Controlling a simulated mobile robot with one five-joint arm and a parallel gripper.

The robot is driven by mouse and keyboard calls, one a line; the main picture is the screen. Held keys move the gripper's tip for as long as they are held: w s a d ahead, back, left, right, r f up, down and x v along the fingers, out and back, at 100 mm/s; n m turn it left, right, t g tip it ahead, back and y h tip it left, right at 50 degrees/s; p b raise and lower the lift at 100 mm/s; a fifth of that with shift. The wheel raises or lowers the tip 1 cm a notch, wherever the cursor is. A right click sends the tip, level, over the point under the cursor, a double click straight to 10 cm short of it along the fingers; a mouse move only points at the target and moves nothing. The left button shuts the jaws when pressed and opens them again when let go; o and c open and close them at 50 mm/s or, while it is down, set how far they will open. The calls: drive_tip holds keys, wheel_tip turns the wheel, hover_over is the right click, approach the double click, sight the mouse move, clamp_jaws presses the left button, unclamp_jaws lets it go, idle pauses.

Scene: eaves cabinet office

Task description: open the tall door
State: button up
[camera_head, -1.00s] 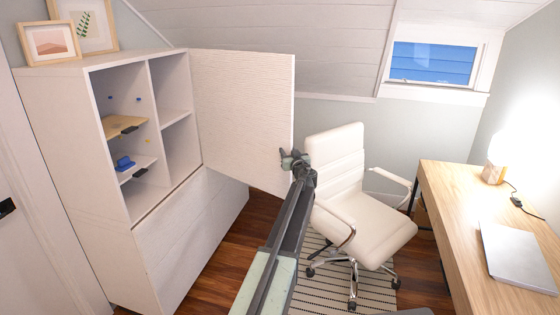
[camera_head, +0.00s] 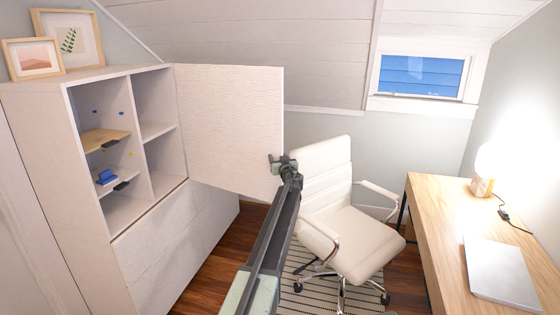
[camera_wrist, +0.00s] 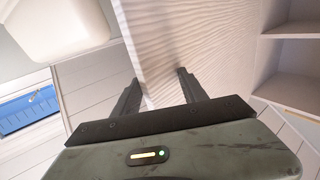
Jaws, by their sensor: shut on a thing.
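The tall door (camera_head: 230,125) is a white, wood-grained panel. It stands wide open, swung out from the right side of the white cabinet (camera_head: 75,170). My gripper (camera_head: 283,163) is at the door's free edge, near its lower right corner. In the wrist view my gripper (camera_wrist: 155,90) has one dark finger on each side of the tall door (camera_wrist: 185,40), shut on its edge. The cabinet's upper compartments are exposed. The hinge side meets the cabinet at its right front edge.
A white office chair (camera_head: 335,205) stands close to the right of my gripper. A wooden desk (camera_head: 440,215) with a laptop (camera_head: 500,272) and lamp (camera_head: 483,175) is at the right. A blue object (camera_head: 106,177) lies on a cabinet shelf. Two framed pictures (camera_head: 68,38) stand on top.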

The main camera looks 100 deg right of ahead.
drive_tip(key=shift+w, duration=0.3)
